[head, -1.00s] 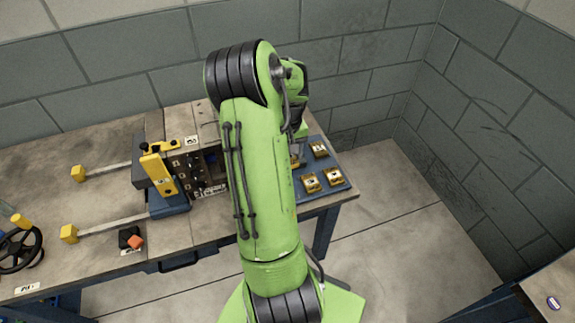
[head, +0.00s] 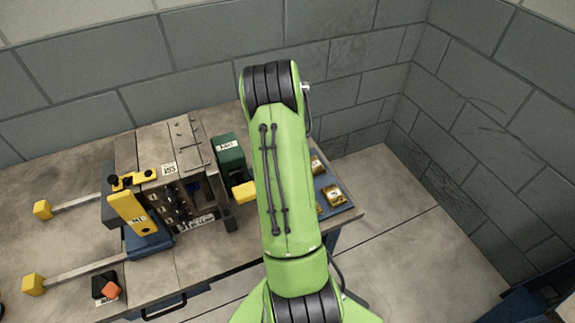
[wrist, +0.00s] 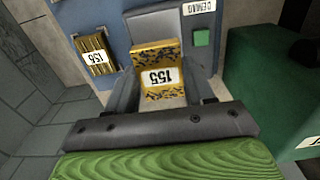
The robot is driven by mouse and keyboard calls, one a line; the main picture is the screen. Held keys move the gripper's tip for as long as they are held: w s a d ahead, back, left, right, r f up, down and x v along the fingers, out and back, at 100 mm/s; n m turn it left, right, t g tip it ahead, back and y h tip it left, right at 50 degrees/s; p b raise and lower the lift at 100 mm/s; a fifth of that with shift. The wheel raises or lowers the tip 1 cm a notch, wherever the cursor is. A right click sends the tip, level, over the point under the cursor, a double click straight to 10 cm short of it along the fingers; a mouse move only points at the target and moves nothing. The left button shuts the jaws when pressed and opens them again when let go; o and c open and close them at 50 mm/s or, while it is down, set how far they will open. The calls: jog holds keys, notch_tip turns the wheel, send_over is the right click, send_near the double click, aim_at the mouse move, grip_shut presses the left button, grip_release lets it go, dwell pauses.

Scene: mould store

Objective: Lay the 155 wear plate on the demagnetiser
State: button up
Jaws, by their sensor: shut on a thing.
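The 155 wear plate (wrist: 159,54) is a gold plate with dark speckles and a white 155 label, in the middle of the wrist view. My gripper (wrist: 164,82) is shut on it, a finger at each side. Just beyond it is a grey block with a white label that seems to read DEMAG (wrist: 199,8) and a green button (wrist: 202,38), which I take as the demagnetiser (wrist: 134,28). I cannot tell whether the plate touches it. In the head view my arm hides the gripper and the held plate.
A similar 156 plate (wrist: 96,52) lies on the blue panel (wrist: 82,14) to the left. A dark green box (wrist: 262,80) stands close on the right; it also shows in the head view (head: 229,153). The grey mould block (head: 168,135) stands further left on the bench.

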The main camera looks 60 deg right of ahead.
jog(key=shift+d+f+b, duration=0.1)
jog(key=shift+f+b, duration=0.3)
jog(key=shift+f, duration=1.6)
jog(key=shift+f, duration=0.15)
jog(key=o, duration=1.1)
jog(key=shift+f, duration=0.1)
jog(key=shift+o, duration=0.2)
